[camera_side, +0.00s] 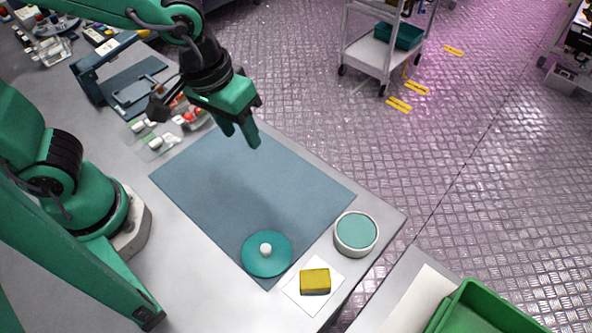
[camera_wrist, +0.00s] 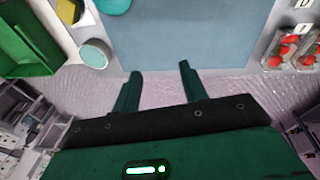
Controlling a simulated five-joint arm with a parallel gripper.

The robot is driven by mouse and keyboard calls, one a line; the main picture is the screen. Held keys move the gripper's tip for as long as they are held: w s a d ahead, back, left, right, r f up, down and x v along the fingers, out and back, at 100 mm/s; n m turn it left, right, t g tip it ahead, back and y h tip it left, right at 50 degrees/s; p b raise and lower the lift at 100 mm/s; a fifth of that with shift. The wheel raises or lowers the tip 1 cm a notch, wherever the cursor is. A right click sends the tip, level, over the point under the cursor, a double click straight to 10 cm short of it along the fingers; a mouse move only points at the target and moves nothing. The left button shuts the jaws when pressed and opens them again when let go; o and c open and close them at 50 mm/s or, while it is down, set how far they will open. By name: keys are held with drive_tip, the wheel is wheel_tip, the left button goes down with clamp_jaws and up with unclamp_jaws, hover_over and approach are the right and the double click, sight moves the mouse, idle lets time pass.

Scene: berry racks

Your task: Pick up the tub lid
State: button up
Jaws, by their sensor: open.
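The tub lid (camera_side: 266,255) is a round teal disc with a white knob. It lies at the near end of the blue-grey mat (camera_side: 235,185) in the side view, partly over the mat's edge. In the wrist view only part of the lid (camera_wrist: 113,5) shows at the top edge. The tub (camera_side: 356,233) is round and pale with a teal inside, and stands right of the lid. It also shows in the wrist view (camera_wrist: 95,54). My gripper (camera_side: 241,135) is open and empty above the far end of the mat, well away from the lid.
A yellow sponge-like block (camera_side: 315,281) sits on a white sheet (camera_side: 298,292) near the lid. Clear boxes with red berries (camera_side: 188,117) stand by the mat's far left. A green crate (camera_side: 480,310) is at the lower right. The mat's middle is clear.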

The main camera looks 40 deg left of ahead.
drive_tip(key=n+g+y, duration=0.1)
drive_tip(key=g, duration=0.1)
hover_over(265, 248)
wheel_tip(265, 248, down, 8)
drive_tip(key=shift+w+d+f, duration=0.1)
drive_tip(key=shift+d+f, duration=0.05)
drive_tip(key=shift+f, duration=1.35)
drive_tip(key=shift+f, duration=0.1)
drive_tip(key=shift+s+a+f, duration=0.1)
drive_tip(key=shift+f, duration=0.7)
drive_tip(key=shift+s+a+f, duration=0.1)
drive_tip(key=shift+f, duration=1.6)
drive_tip(key=shift+c, duration=0.2)
clamp_jaws()
